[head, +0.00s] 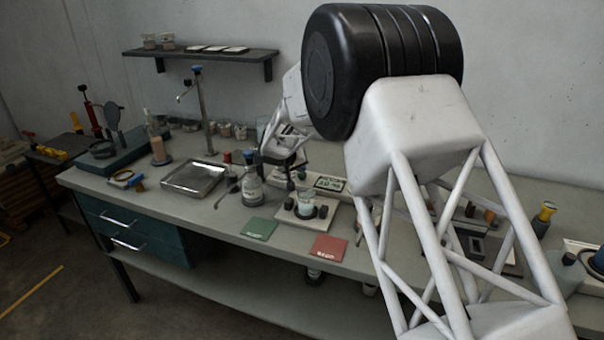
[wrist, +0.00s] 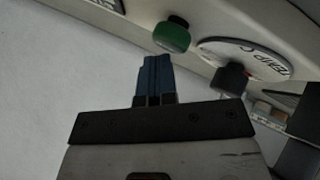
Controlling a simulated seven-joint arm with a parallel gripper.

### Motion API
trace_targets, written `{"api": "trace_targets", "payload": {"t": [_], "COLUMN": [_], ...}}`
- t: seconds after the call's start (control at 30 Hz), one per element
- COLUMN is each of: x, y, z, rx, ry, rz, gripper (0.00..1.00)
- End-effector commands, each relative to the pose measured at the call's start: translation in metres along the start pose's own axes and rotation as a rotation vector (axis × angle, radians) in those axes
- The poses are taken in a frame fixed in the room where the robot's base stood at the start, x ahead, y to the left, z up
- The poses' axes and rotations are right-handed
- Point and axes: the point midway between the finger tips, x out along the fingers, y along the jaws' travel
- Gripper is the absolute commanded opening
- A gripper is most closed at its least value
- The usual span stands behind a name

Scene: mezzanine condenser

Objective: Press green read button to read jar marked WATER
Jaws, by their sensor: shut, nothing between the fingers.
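The green button (wrist: 172,36) shows in the wrist view, on the pale face of a device, just above and right of my gripper's tips. My gripper (wrist: 155,62) has its blue fingers shut together, empty, with a small gap in the picture to the button; I cannot tell whether they touch. In the head view my gripper (head: 283,165) is over the bench near a device with a small display (head: 329,184). A glass jar (head: 305,204) stands on the pale base in front of that display. No WATER label is readable.
A round plate marked TEMP C (wrist: 245,58) and a dark knob (wrist: 231,78) are right of the green button. A glass flask (head: 252,188) stands close left of the jar. Green (head: 259,229) and red (head: 329,247) mats lie at the bench's front. A metal tray (head: 194,178) is further left.

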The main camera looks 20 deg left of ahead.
Motion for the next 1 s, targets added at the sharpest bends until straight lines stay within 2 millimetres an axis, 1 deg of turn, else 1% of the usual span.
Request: {"api": "trace_targets", "payload": {"t": [0.33,0.83,1.0], "x": [-0.009,-0.012,-0.017], "y": [0.007,0.009,0.012], "z": [-0.007,-0.009,-0.013], "rx": [0.002,0.001,0.001], "ry": [0.000,0.000,0.001], "rz": [-0.001,0.000,0.000], "gripper": [0.00,0.00,0.00]}}
